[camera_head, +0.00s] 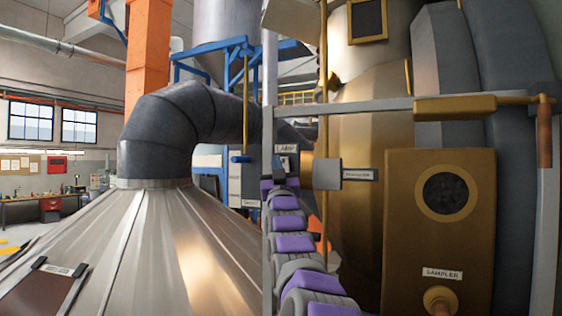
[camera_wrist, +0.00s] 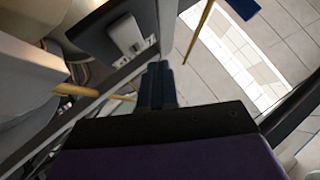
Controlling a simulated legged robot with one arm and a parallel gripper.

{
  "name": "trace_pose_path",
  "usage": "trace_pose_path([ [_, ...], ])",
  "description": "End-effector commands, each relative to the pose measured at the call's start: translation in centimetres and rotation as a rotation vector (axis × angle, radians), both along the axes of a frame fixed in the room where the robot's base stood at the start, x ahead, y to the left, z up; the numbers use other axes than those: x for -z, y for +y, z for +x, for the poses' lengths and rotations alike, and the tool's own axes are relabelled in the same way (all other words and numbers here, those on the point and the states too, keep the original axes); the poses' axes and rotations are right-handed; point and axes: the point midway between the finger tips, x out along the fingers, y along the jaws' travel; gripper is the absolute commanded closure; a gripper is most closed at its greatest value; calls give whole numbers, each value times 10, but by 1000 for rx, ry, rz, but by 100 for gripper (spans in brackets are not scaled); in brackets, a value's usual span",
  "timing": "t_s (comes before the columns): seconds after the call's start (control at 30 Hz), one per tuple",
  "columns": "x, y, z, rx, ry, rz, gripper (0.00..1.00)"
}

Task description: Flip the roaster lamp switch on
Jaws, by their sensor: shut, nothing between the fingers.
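A small grey box with a plate reading "LAMP" (camera_head: 286,149) is on the grey post in the middle of the head view. In the wrist view, a pale switch plate (camera_wrist: 126,34) with a small dark mark sits on a grey box at upper left; I take it to be the lamp switch, but cannot read its position. My gripper (camera_wrist: 158,72) is shut and empty, its dark fingers just below and right of the plate, apparently apart from it. In the head view my purple and grey arm reaches up to just below the lamp box, and the fingertips cannot be made out.
A brass panel marked "SAMPLER" (camera_head: 441,230) with a round window stands at right. A grey rail (camera_head: 370,105) crosses above it. A ribbed metal cone (camera_head: 150,240) with a dark duct (camera_head: 180,120) fills the left. Tiled floor (camera_wrist: 225,65) shows below the wrist.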

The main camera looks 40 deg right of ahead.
Motion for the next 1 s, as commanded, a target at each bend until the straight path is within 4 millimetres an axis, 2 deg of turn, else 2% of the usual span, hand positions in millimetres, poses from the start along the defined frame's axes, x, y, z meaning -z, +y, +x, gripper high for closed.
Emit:
trace_pose_path([
  [0.7,0,4,0,0,0,-2,100],
  [1.0,0,-2,0,1,-1,1,100],
])
